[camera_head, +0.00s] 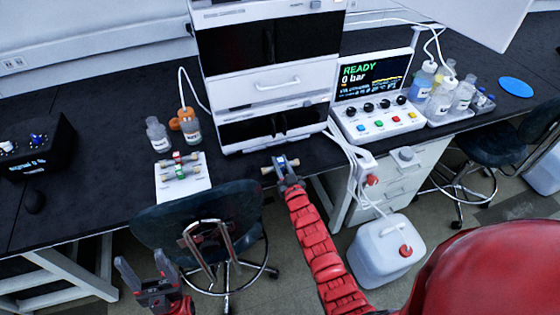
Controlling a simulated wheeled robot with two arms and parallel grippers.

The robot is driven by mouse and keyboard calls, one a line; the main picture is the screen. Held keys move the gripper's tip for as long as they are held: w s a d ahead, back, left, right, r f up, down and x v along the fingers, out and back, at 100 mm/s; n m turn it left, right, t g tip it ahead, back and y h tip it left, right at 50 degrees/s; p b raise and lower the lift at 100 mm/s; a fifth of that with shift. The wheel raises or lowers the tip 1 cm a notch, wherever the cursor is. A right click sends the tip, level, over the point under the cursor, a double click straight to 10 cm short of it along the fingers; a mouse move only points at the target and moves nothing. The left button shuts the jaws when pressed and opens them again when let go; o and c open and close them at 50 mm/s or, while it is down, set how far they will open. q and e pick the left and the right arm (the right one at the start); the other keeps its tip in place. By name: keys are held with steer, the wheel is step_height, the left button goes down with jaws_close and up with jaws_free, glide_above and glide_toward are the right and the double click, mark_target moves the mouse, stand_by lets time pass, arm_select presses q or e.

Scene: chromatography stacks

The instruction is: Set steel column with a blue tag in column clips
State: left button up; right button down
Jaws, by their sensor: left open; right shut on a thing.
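The steel column with a blue tag (267,170) is a short cylinder with tan ends, lying roughly level across the jaws of my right gripper (283,164). That gripper is shut on it, in front of the lower part of the chromatography stack (266,91) at the bench edge. The jaws cover part of the column's middle. My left gripper (146,268) is open and empty at the lower left, in front of a dark chair. I cannot make out the column clips clearly in this view.
A white tray (170,194) on the bench holds other columns with red and green tags. Bottles (157,136) stand behind it. A control panel reading READY (378,112) is right of the stack. Chairs (190,210) and a white canister (385,250) stand on the floor.

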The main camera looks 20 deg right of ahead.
mark_target(284, 168)
steer(key=shift+s+r+p, duration=0.25)
steer(key=shift+s+r, duration=0.05)
steer(key=shift+s, duration=0.3)
steer(key=shift+s+r+p, duration=0.2)
steer(key=shift+s+r, duration=0.1)
steer(key=shift+s, duration=0.35)
steer(key=shift+s+r+p, duration=0.25)
steer(key=shift+s+r, duration=0.05)
steer(key=shift+s, duration=0.3)
steer(key=shift+f, duration=0.1)
